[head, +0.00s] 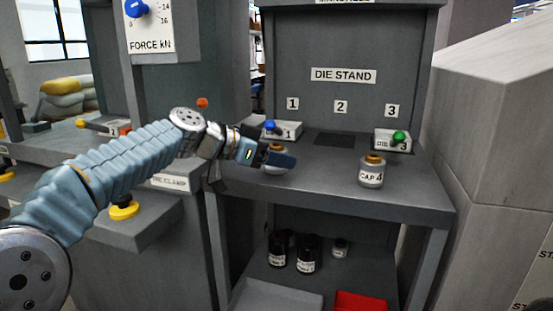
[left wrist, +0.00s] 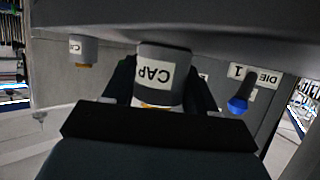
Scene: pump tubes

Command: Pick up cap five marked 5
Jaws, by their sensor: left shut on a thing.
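My left gripper (head: 278,160) is shut on a grey cap with an orange-yellow collar, at the left front of the die stand bench in the head view. The cap appears to be standing on the bench top. My right gripper is not in view.
Cap 4 (head: 371,172) stands on the bench (head: 325,185) to the right. Die 1 (head: 290,130), with a blue knob, and die 3 (head: 391,141), with a green knob, sit behind. Dark jars (head: 307,255) and a red tray (head: 360,302) are below. The bench middle is clear.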

